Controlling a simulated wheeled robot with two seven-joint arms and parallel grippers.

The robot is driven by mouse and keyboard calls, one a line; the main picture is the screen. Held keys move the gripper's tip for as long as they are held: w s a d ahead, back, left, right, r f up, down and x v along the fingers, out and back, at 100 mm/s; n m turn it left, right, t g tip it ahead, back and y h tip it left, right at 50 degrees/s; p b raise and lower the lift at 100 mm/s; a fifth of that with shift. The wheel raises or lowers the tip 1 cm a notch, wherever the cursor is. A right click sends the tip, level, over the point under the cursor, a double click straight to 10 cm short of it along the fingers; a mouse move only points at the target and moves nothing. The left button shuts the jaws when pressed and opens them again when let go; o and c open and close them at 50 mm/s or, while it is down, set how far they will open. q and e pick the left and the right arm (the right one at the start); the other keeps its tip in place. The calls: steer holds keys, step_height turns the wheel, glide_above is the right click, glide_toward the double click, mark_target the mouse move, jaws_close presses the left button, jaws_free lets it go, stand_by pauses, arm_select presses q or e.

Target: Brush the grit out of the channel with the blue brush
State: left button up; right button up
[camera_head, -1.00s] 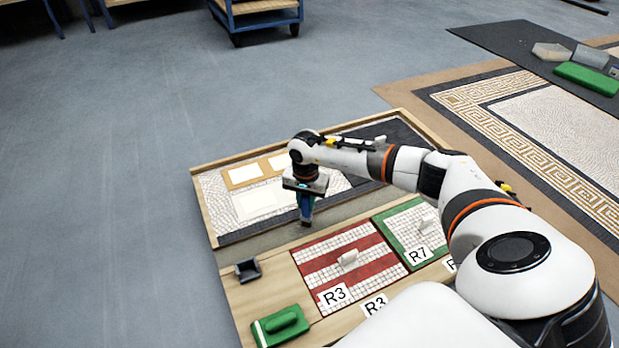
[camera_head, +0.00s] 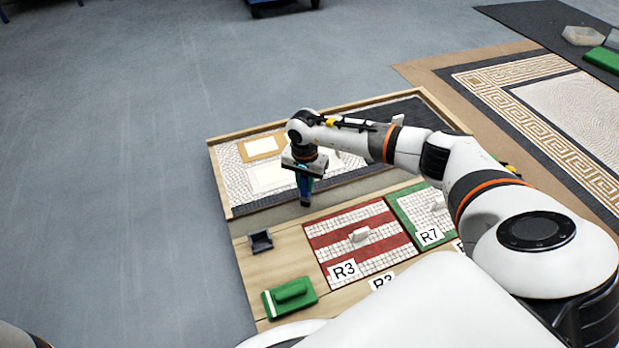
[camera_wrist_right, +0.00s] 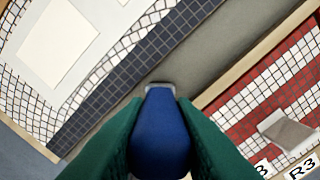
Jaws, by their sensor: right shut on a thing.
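The channel (camera_head: 268,219) is a grey strip between the mosaic panel with its dark tiled border and the tray of R3 and R7 pieces. It also shows in the right wrist view (camera_wrist_right: 215,58). My right gripper (camera_head: 305,176) is over the channel, left of its middle. Its green fingers (camera_wrist_right: 160,128) are shut on the blue brush (camera_wrist_right: 158,132), which points down at the channel (camera_head: 306,194). I cannot tell whether the bristles touch the floor of the channel. No separate grit grains can be made out. My left gripper is not in view.
The red and white R3 panel (camera_head: 340,222) and green-edged R7 panel (camera_head: 408,205) lie in front of the channel. A small dark holder (camera_head: 260,241) and a green float (camera_head: 289,297) lie on the wood at left. Bare floor lies left of the board.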

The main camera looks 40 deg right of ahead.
mark_target(302, 176)
steer(key=shift+w+a, duration=0.1)
steer(key=shift+a, duration=0.3)
steer(key=shift+r+p, duration=2.1)
steer(key=shift+r, duration=0.4)
